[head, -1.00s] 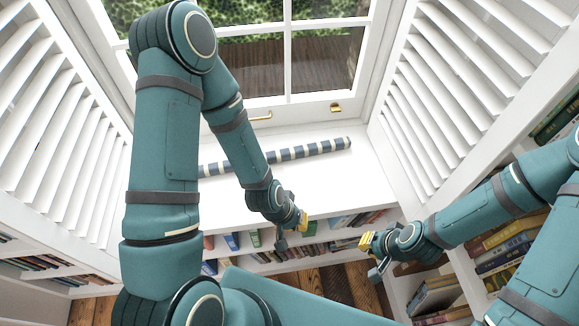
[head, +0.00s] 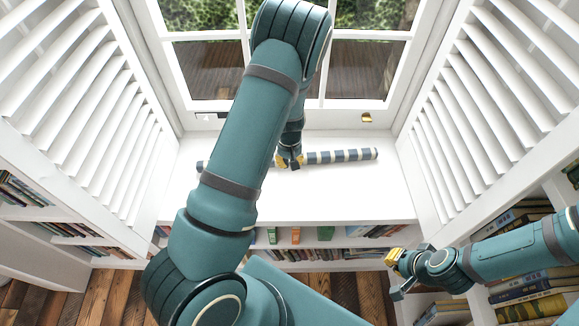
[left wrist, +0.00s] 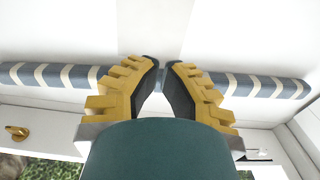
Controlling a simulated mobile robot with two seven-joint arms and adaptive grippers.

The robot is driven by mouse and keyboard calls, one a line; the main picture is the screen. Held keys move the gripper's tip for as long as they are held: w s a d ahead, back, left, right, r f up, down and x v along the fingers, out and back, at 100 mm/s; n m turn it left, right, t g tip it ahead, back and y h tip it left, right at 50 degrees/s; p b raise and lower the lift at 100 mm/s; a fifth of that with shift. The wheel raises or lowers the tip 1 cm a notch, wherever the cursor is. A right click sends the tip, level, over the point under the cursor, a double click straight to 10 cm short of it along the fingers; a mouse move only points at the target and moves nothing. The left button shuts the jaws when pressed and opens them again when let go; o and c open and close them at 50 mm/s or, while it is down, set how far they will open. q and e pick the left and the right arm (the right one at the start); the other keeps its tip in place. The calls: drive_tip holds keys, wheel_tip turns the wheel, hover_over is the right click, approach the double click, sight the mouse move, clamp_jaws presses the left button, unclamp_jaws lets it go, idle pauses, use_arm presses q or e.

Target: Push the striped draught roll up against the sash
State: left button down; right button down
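The striped draught roll (head: 340,155), dark blue-grey with pale bands, lies across the white sill, nearly parallel to the window. A strip of bare sill separates it from the sash (head: 345,117). My left gripper (head: 289,164) is at the roll's middle and hides part of it; the forearm hides more to the left. In the left wrist view the roll (left wrist: 262,86) passes behind my left gripper's fingers (left wrist: 162,62). Their tips nearly meet, with nothing visible between them; contact with the roll is unclear. My right gripper (head: 393,258) is off to the right, away from the roll.
White louvred shutters (head: 90,100) flank the sill on both sides. Brass hardware (head: 367,118) sits low on the window, and also shows in the left wrist view (left wrist: 17,132). Bookshelves (head: 320,236) stand below the sill. The sill's front part (head: 330,195) is clear.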

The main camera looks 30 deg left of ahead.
sight(289, 172)
use_arm(q)
wheel_tip(289, 172, down, 9)
drive_tip(key=shift+s+f+b, duration=0.1)
drive_tip(key=shift+b, duration=0.6)
drive_tip(key=shift+w+a+f, duration=0.2)
drive_tip(key=shift+w+a, duration=0.2)
drive_tip(key=shift+w, duration=0.25)
drive_tip(key=shift+w+a+f, duration=0.15)
drive_tip(key=shift+w+a, duration=0.2)
drive_tip(key=shift+w, duration=0.25)
drive_tip(key=shift+w+a, duration=0.3)
drive_tip(key=shift+w, duration=0.2)
drive_tip(key=shift+w, duration=0.1)
